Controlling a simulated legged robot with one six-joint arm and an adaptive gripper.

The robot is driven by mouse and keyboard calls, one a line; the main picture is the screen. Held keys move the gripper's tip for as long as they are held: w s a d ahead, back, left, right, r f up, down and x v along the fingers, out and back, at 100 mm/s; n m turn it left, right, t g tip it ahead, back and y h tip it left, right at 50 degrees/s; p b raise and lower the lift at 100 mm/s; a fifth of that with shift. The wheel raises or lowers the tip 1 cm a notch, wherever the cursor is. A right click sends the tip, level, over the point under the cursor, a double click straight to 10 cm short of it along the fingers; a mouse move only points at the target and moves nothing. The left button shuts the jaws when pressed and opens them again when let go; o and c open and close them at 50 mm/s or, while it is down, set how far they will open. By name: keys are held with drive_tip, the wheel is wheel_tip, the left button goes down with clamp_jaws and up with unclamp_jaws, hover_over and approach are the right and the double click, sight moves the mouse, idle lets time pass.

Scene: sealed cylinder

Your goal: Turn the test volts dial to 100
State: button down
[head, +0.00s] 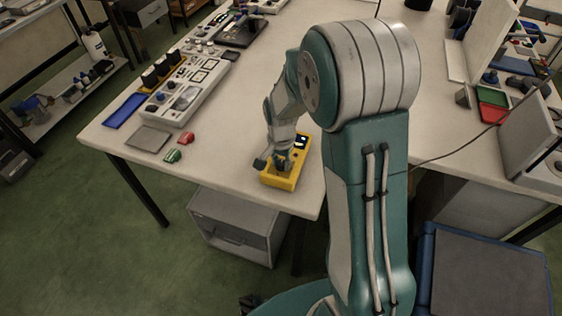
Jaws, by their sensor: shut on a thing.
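A yellow tester box (286,181) lies on the white workbench near its front corner. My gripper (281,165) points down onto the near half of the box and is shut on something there. That is where a dial would sit, but the gripper hides it, so its setting and scale cannot be read. My arm comes from the right and blocks the bench behind it.
On the white bench (225,110), a red piece (186,138) and a green piece (173,155) lie left of the box, near a grey plate (149,139) and a blue tray (125,110). A long instrument panel (187,97) stands behind them. A drawer cabinet (238,226) is under the bench.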

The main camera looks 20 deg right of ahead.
sight(280, 162)
drive_tip(key=shift+w, duration=0.15)
drive_tip(key=shift+c, duration=1.9)
unclamp_jaws()
wheel_tip(280, 162, up, 12)
drive_tip(key=shift+f, duration=0.1)
